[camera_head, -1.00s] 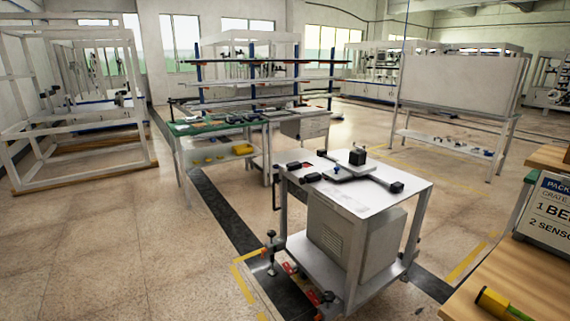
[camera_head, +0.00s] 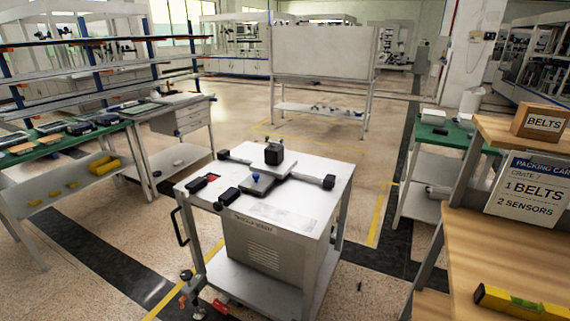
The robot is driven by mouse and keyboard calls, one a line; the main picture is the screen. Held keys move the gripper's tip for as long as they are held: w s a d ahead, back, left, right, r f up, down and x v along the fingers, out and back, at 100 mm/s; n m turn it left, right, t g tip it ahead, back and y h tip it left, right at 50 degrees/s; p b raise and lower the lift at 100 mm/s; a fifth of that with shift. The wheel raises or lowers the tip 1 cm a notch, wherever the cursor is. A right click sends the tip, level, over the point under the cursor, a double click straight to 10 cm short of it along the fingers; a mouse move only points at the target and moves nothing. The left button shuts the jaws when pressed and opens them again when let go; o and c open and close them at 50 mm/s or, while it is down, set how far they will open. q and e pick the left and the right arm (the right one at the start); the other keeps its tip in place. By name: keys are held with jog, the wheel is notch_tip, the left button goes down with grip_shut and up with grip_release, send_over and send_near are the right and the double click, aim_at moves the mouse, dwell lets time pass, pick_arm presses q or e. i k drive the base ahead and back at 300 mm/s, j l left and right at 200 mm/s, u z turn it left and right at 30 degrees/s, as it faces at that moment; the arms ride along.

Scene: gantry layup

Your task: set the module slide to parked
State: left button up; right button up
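A white-topped cart (camera_head: 322,207) stands in the middle of the view. On it is what looks like the module slide: a dark rail (camera_head: 300,178) with black end blocks, crossed by a grey plate (camera_head: 262,186). A black module block (camera_head: 274,153) stands upright near the rail's middle, toward its far side. A small blue knob (camera_head: 256,177) is on the plate, near its front end. I cannot tell which slide position is marked as parked. Neither of my grippers is in view.
A wooden bench (camera_head: 470,250) with a BELTS box (camera_head: 541,119), a packing card (camera_head: 528,188) and a yellow level (camera_head: 520,301) is at right. Green-topped tables stand at left (camera_head: 75,141) and behind the bench (camera_head: 437,136). Floor is open behind the cart.

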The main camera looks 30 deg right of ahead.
aim_at(273, 165)
jog(key=i+j+z, duration=0.2)
jog(key=z, duration=0.2)
jog(key=i+j+z, duration=0.25)
jog(key=z, duration=0.2)
jog(key=i+j+z, duration=0.15)
jog(key=j+z, duration=0.25)
jog(key=i+j+z, duration=0.1)
jog(key=j+z, duration=0.15)
jog(key=z, duration=0.2)
jog(key=j+z, duration=0.4)
jog(key=i+l, duration=0.05)
